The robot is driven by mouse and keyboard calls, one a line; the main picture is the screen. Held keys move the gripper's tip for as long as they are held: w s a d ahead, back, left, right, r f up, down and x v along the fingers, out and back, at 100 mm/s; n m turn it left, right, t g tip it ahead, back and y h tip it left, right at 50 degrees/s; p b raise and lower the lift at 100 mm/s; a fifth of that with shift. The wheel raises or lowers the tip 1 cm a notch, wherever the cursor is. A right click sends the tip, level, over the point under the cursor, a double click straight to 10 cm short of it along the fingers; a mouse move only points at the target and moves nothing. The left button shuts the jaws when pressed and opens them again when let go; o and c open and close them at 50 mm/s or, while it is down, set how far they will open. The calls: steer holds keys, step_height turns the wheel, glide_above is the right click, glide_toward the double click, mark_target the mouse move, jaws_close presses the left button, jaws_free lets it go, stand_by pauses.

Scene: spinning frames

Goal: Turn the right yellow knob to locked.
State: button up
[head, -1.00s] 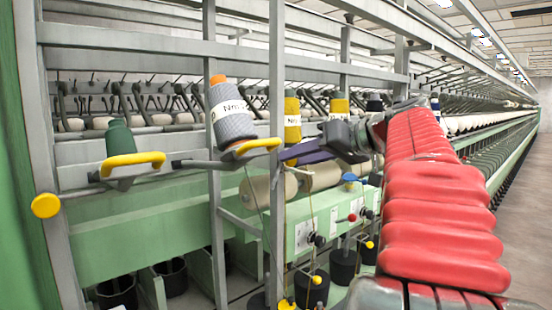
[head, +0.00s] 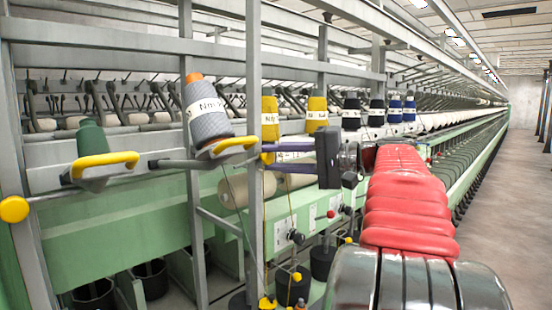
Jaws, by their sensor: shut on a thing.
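The right yellow knob (head: 267,158) shows as a small yellow patch at the right end of the creel rod, partly hidden by my fingers. My gripper (head: 270,157) comes in from the right, with its two purple fingers one above the other, shut on this knob. The left yellow knob (head: 14,209) is round and fully visible at the rod's left end, far from my gripper. I cannot read a locked mark.
Two yellow handles (head: 105,164) sit on the rod's holders, with a green cone (head: 91,138) and a grey cone (head: 208,108). A grey upright post (head: 253,200) stands just left of my gripper. The floor (head: 505,200) at right is clear.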

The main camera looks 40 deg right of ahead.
steer(key=shift+d+f+m+t, duration=0.15)
steer(key=shift+f+m+t, duration=0.15)
steer(key=shift+m, duration=0.7)
steer(key=o, duration=1)
steer(key=shift+r, duration=0.1)
steer(key=v, duration=1.3)
steer(key=shift+s+d, duration=0.2)
steer(key=shift+s, duration=0.1)
steer(key=shift+w, duration=0.1)
